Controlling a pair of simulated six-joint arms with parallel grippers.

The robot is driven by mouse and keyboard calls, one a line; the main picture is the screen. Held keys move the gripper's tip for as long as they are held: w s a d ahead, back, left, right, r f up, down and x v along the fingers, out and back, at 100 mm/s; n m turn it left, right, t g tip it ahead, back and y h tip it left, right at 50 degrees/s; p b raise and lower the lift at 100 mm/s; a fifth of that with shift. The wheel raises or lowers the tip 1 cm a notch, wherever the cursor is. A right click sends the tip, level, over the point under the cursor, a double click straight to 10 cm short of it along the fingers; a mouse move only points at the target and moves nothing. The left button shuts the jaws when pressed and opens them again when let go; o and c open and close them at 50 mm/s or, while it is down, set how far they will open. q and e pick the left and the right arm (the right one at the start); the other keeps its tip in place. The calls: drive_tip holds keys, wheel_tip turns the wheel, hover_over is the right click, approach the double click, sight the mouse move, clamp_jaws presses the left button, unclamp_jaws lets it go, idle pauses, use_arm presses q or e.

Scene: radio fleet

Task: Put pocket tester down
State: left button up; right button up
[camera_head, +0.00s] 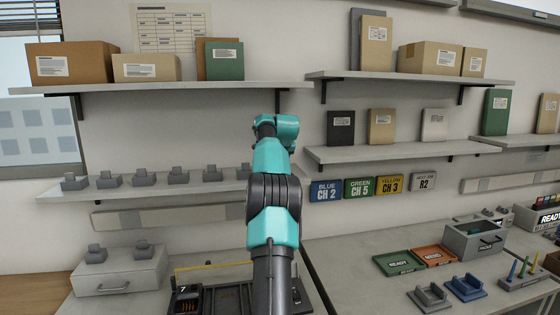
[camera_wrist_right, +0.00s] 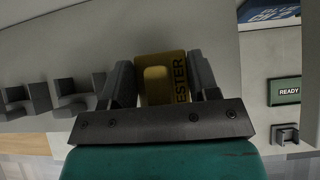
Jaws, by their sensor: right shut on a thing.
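The pocket tester (camera_wrist_right: 150,62) is a yellow block with the dark letters "TESTER" on it. In the right wrist view it sits between the two dark fingers of my right gripper (camera_wrist_right: 160,80), which is shut on it. In the head view my teal and black arm reaches up the middle toward the wall shelves. The gripper's fingers and the tester are hidden there. My left gripper is in neither view.
Several grey cradles (camera_head: 178,176) stand on the left lower shelf (camera_head: 140,195). A green READY tray (camera_head: 398,263), a red-orange tray (camera_head: 433,256) and a grey drawer box (camera_head: 474,240) are on the right bench (camera_head: 350,255). A dark device (camera_head: 186,299) is at the bottom.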

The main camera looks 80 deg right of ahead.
drive_tip(key=shift+f, duration=0.9)
drive_tip(key=shift+f, duration=0.1)
drive_tip(key=o, duration=1.1)
drive_tip(key=shift+s+a+r, duration=0.1)
drive_tip(key=shift+a+r, duration=0.1)
drive_tip(key=shift+r, duration=0.1)
drive_tip(key=v, duration=1.1)
drive_tip(key=shift+a, duration=0.15)
drive_tip(key=shift+r, duration=0.1)
